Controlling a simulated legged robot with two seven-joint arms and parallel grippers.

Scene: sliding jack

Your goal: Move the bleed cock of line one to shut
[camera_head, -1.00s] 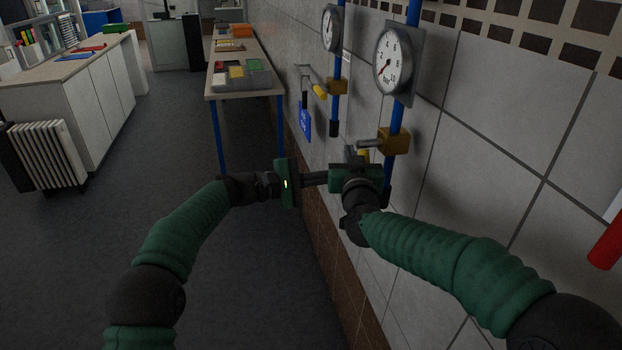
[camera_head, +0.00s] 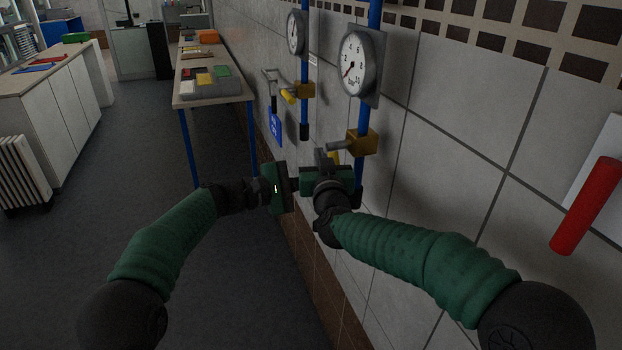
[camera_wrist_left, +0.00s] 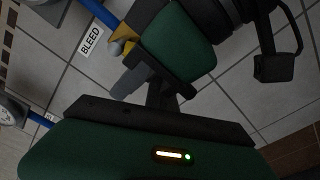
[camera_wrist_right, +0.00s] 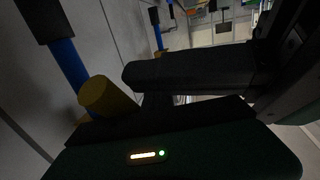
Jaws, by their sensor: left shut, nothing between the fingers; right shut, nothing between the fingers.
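The nearer line has a blue pipe, a round gauge (camera_head: 358,66) and a brass cock body (camera_head: 363,142) with a grey stub. A yellow handle (camera_head: 333,157) shows just below it, partly hidden by my right gripper (camera_head: 326,178). That gripper is shut and empty, close under the cock; contact is unclear. In the right wrist view a yellow cylinder (camera_wrist_right: 108,97) sits beside its fingers. My left gripper (camera_head: 291,186) is shut and empty, pointing right toward the right gripper. The left wrist view shows a "BLEED" label (camera_wrist_left: 90,39) near the brass body (camera_wrist_left: 122,44). I cannot read a line number.
A farther line has its own gauge (camera_head: 296,33), brass body (camera_head: 303,90), yellow handle (camera_head: 288,96) and hanging blue tag (camera_head: 275,126). A table (camera_head: 212,98) with trays stands beyond. A red cylinder (camera_head: 586,206) is at right. The floor at left is clear.

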